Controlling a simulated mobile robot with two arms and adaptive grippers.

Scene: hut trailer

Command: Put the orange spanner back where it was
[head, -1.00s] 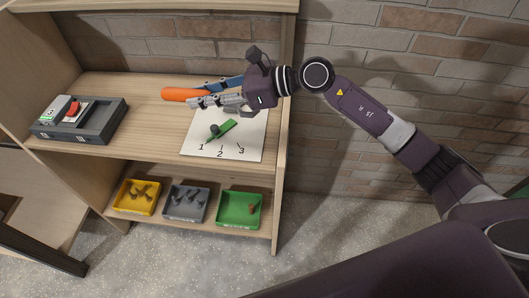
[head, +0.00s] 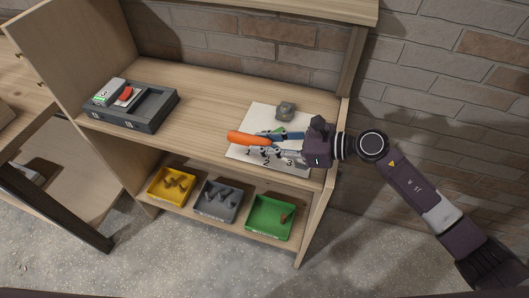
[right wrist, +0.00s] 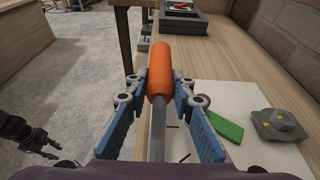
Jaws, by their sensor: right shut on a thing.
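The orange spanner (head: 248,138) has a long orange handle and a grey shaft. My right gripper (head: 270,143) is shut on the shaft and holds the tool over the white numbered sheet (head: 240,156). In the right wrist view the orange handle (right wrist: 160,70) points away beyond the blue finger pads (right wrist: 160,125), and the shaft lies between them. I cannot tell how high it is above the sheet. The tool's other end is hidden by the gripper. A dark gripper, apparently my left one (right wrist: 38,142), shows small at the left edge of the right wrist view, away from the shelf.
A green piece (right wrist: 226,127) lies on the sheet. A grey lump (head: 286,110) sits at the sheet's back edge. A dark grey tray (head: 150,110) stands on the left. Yellow (head: 160,197), grey (head: 205,209) and green (head: 258,230) bins stand below. The middle of the upper board is clear.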

